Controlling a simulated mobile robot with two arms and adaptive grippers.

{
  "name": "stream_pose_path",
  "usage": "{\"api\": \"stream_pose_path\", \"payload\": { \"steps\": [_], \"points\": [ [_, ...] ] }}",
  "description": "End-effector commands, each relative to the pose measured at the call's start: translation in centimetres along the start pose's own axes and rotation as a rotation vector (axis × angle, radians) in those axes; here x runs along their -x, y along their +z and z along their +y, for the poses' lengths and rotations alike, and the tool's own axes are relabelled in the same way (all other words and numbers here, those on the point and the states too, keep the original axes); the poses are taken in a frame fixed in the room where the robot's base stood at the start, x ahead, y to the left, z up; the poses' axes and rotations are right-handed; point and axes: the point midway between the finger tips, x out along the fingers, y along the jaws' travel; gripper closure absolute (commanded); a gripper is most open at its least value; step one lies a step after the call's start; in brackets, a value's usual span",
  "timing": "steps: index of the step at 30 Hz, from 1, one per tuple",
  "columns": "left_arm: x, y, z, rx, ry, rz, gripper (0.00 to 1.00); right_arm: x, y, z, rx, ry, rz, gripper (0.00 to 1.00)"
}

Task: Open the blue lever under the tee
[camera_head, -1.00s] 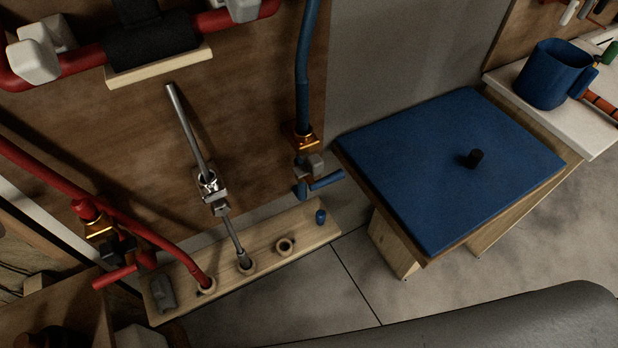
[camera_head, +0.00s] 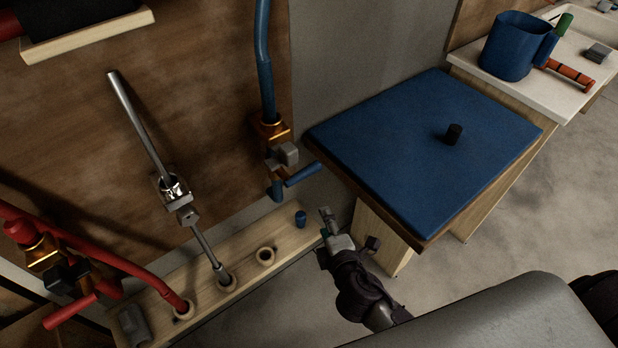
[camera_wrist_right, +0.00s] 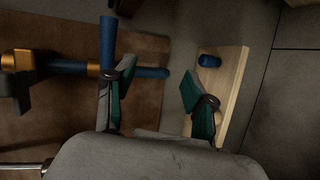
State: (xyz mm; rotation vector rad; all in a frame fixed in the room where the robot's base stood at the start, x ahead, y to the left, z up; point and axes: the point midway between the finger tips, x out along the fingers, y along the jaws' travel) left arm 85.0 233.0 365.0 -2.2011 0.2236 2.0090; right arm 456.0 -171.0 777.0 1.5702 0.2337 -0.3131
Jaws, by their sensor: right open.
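The blue lever (camera_head: 303,174) sticks out to the right from a grey valve body (camera_head: 284,155) under the brass tee (camera_head: 271,128) on the blue pipe (camera_head: 264,80). My right gripper (camera_head: 337,238) is open, below and to the right of the lever, near the plank's right end. In the right wrist view, the lever (camera_wrist_right: 107,42) stands upright in the picture above the left finger, which hides its lower end. The open green-padded fingers (camera_wrist_right: 157,88) have nothing between them that I can see gripped. The brass tee (camera_wrist_right: 25,63) lies at the left. My left gripper is not in view.
A wooden plank (camera_head: 245,238) with holes and a small blue cap (camera_head: 300,218) lies below the pipes. A blue-topped table (camera_head: 420,150) stands close right of my gripper. A red pipe (camera_head: 120,263) with a red lever (camera_head: 70,312) is at the left.

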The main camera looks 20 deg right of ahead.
Motion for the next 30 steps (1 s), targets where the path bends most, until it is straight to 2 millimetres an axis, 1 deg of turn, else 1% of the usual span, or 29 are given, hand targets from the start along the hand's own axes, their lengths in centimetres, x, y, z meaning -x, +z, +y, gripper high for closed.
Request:
{"api": "stream_pose_path", "payload": {
  "steps": [1,3,4,7,11,14,24,27,30],
  "points": [
    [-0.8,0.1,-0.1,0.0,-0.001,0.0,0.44,0.4,-0.3,1.6,0.025,0.051,0.002,0.45],
    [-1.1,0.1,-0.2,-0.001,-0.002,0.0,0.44,1.1,-0.6,3.8,0.055,0.106,0.0,0.45],
    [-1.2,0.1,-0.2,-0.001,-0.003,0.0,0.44,1.4,-0.6,4.5,0.063,0.124,-0.002,0.45],
    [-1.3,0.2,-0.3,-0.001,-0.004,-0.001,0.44,1.9,-0.7,6.0,0.082,0.16,-0.007,0.45],
    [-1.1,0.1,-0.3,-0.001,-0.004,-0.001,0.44,1.3,-0.8,6.7,0.088,0.17,-0.009,0.45],
    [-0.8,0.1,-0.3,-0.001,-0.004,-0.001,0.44,-0.1,-0.8,7.1,0.088,0.171,-0.009,0.45],
    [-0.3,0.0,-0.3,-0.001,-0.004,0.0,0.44,-7.2,-0.8,8.1,0.086,0.169,-0.008,0.45],
    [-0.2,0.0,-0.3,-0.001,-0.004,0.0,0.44,-8.9,-0.8,8.4,0.086,0.168,-0.009,0.45],
    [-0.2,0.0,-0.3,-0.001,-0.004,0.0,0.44,-10.2,-0.8,8.5,0.085,0.167,-0.007,0.45]
  ]
}}
